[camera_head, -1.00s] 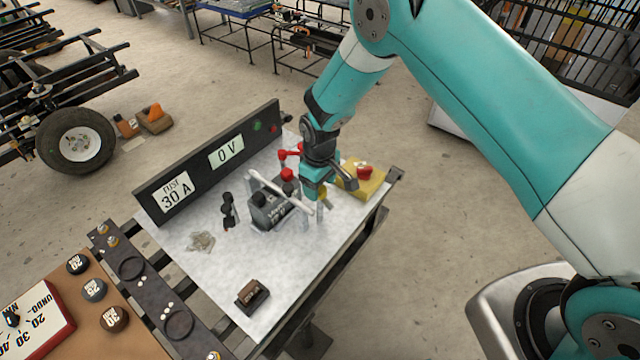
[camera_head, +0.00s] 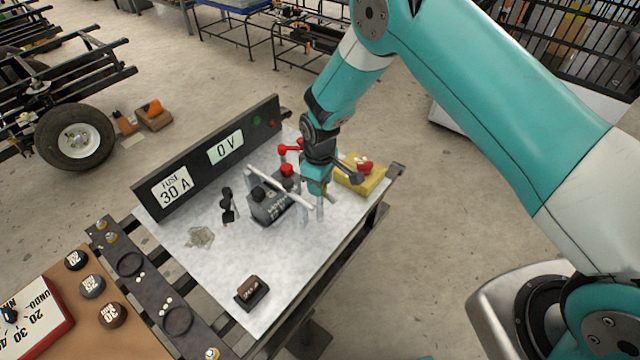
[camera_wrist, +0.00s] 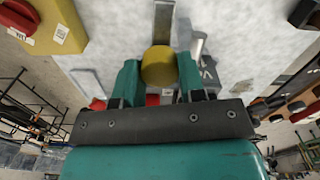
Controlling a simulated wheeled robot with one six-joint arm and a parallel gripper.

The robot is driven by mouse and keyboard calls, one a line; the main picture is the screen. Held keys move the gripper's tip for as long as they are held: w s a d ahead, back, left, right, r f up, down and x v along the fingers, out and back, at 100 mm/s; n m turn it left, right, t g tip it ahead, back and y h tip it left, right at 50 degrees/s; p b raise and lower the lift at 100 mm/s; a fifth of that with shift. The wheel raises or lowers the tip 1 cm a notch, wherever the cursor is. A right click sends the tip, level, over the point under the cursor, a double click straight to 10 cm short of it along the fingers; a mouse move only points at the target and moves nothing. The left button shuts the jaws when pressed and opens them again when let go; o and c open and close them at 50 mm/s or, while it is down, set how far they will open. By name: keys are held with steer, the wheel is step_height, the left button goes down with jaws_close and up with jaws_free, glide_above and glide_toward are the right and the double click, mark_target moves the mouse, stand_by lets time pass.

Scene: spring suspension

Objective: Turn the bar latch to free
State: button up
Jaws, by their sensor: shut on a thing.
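A pale bar (camera_head: 280,187), which looks like the bar latch, lies slantwise across the top of a black box (camera_head: 268,209) on the light tabletop. My gripper (camera_head: 317,190) points down just right of the bar's near end. In the wrist view, my gripper (camera_wrist: 158,72) has its two teal fingers closed on either side of a round yellow knob (camera_wrist: 158,65). A grey metal strip (camera_wrist: 163,22) runs away beyond the knob. Whether the knob belongs to the pale bar is not clear, as my gripper hides the join.
A yellow box with a red knob (camera_head: 366,169) stands close right of my gripper. Red parts (camera_head: 288,150) stand behind it. A dark panel (camera_head: 210,157) reading 30 A and 0 V lines the back edge. A brown fuse block (camera_head: 251,292) sits at the front; the tabletop between is mostly clear.

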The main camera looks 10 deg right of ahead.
steer(key=shift+n, duration=0.5)
steer(key=o, duration=0.9)
steer(key=shift+o, duration=0.2)
steer(key=shift+r, duration=0.15)
step_height(320, 180, up, 17)
steer(key=b, duration=0.2)
steer(key=shift+b, duration=0.3)
steer(key=shift+r, duration=0.1)
